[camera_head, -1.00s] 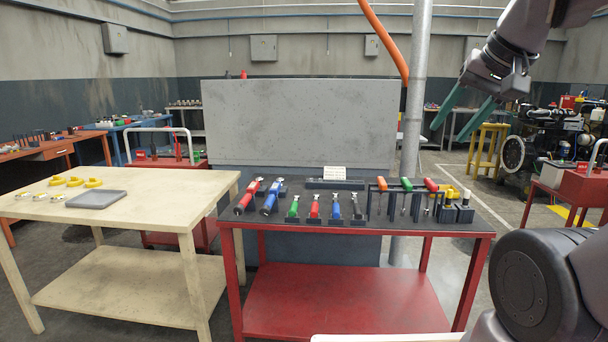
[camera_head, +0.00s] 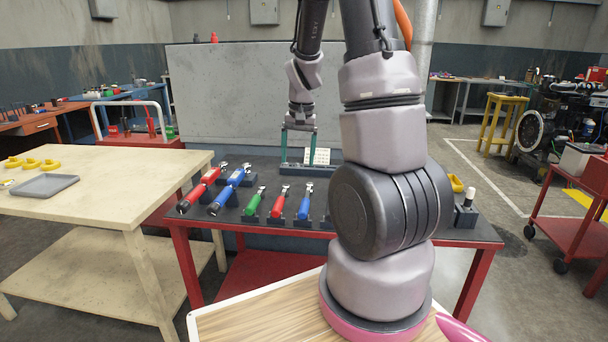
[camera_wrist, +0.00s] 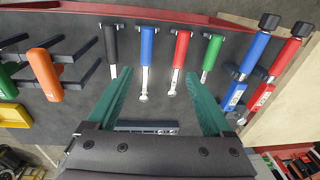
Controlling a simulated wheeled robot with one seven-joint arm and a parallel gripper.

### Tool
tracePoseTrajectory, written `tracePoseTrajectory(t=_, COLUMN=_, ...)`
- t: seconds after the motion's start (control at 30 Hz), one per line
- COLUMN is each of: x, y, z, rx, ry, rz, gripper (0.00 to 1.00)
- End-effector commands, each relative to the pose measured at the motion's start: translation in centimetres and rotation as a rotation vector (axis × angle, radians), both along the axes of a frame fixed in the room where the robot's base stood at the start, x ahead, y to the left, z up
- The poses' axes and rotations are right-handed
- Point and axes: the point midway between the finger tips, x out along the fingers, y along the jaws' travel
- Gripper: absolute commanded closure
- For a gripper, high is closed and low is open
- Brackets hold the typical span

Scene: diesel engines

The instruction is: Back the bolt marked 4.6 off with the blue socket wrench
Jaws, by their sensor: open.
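Two blue-handled tools lie on the dark tabletop. The smaller blue wrench (camera_head: 305,203) sits in a row between a red and a black one; it also shows in the wrist view (camera_wrist: 147,48). A larger blue tool (camera_head: 230,188) lies further left, beside a red one, and is at the right in the wrist view (camera_wrist: 248,58). I cannot tell which is the socket wrench. My gripper (camera_head: 298,155) is open and empty behind the row, fingers pointing down; in the wrist view its teal fingers (camera_wrist: 158,75) are spread wide. No bolt marked 4.6 can be made out.
A red-framed tool table (camera_head: 460,234) stands ahead. Green (camera_head: 254,202) and red (camera_head: 279,203) wrenches lie beside the smaller blue one. A dark rack with a white card (camera_head: 318,157) is behind. A pale table (camera_head: 100,185) is left; a dark engine (camera_head: 565,125) is far right.

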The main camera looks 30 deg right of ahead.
Motion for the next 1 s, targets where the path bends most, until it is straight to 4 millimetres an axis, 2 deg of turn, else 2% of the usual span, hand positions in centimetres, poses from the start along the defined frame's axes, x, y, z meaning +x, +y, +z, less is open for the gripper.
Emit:
tracePoseTrajectory(t=0.03, x=0.3, y=-0.7, z=-2.0, rx=-0.008, ry=0.032, rz=-0.008, gripper=0.15)
tracePoseTrajectory(t=0.1, x=0.5, y=-1.4, z=-4.0, rx=-0.018, ry=0.061, rz=-0.014, gripper=0.15)
tracePoseTrajectory(t=0.2, x=0.7, y=-2.1, z=-5.8, rx=-0.029, ry=0.086, rz=-0.019, gripper=0.15)
tracePoseTrajectory(t=0.57, x=0.7, y=-2.5, z=-8.4, rx=-0.033, ry=0.101, rz=-0.021, gripper=0.15)
tracePoseTrajectory(t=1.0, x=0.6, y=-2.5, z=-12.8, rx=-0.033, ry=0.101, rz=-0.021, gripper=0.15)
